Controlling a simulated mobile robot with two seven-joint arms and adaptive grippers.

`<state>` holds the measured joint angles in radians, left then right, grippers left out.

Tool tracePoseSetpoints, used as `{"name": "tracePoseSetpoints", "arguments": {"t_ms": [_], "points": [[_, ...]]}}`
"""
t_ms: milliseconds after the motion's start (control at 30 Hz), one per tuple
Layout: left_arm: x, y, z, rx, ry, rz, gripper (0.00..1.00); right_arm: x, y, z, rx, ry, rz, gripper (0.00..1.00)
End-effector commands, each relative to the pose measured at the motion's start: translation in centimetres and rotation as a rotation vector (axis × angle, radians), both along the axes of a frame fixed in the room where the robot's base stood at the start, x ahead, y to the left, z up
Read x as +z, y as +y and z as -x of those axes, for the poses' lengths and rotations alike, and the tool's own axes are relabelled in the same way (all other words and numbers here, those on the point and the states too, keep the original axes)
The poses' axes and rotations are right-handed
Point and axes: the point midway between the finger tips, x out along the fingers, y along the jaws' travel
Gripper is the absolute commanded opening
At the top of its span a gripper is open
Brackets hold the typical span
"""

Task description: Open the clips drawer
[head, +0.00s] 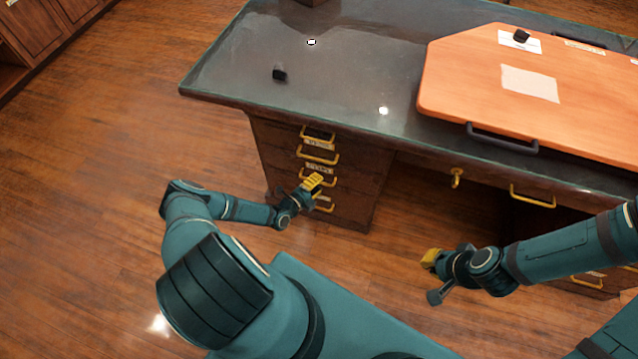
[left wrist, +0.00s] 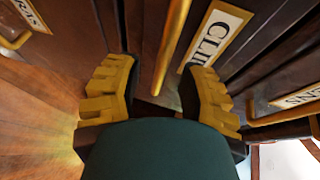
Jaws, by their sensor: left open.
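The clips drawer shows in the left wrist view as a dark wood front with a label (left wrist: 215,38) whose visible letters read "CLI". Its yellow bar handle (left wrist: 172,45) runs beside the label, between the two fingers of my left gripper (left wrist: 157,78), which is open. I cannot tell whether the fingers touch the handle. In the head view my left gripper (head: 313,182) is at the left drawer stack, in front of the lower handles and partly covering them. The labels there are too small to read. My right gripper (head: 433,277) hangs apart from the desk; its opening is unclear.
Another yellow handle (head: 533,196) is on the desk's front at the right. The wood floor (head: 90,190) at left is clear.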

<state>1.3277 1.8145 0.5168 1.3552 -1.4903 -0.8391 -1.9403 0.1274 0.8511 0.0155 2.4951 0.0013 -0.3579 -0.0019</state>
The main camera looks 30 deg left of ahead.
Motion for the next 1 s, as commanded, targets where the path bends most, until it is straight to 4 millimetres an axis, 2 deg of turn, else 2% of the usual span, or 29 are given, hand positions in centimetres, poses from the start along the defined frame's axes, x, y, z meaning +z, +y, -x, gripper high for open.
{"name": "tracePoseSetpoints", "arguments": {"t_ms": [200,467,500,567,600,1000], "points": [[-0.29,-0.29,-1.31,-0.001,0.0,0.001,0.4,-0.4,-0.01,-0.08,-0.001,-0.002,0.0,0.0],[-0.26,-0.29,-1.4,-0.001,0.001,0.001,0.4,-0.36,0.0,-0.09,-0.001,-0.002,0.0,0.0],[-0.26,-0.28,-1.39,-0.001,0.001,0.001,0.36,-0.36,0.0,-0.09,-0.001,-0.002,0.0,0.0],[-0.26,-0.28,-1.39,-0.001,0.001,0.001,0.15,-0.36,0.0,-0.08,-0.001,-0.002,0.0,0.0],[-0.26,-0.28,-1.38,-0.001,0.001,0.001,0.01,-0.36,0.0,-0.08,-0.001,-0.002,0.0,0.0],[-0.19,-0.4,-0.92,-0.001,0.001,0.001,0.0,-0.13,0.0,-0.04,0.0,-0.001,0.0,0.0]]}}
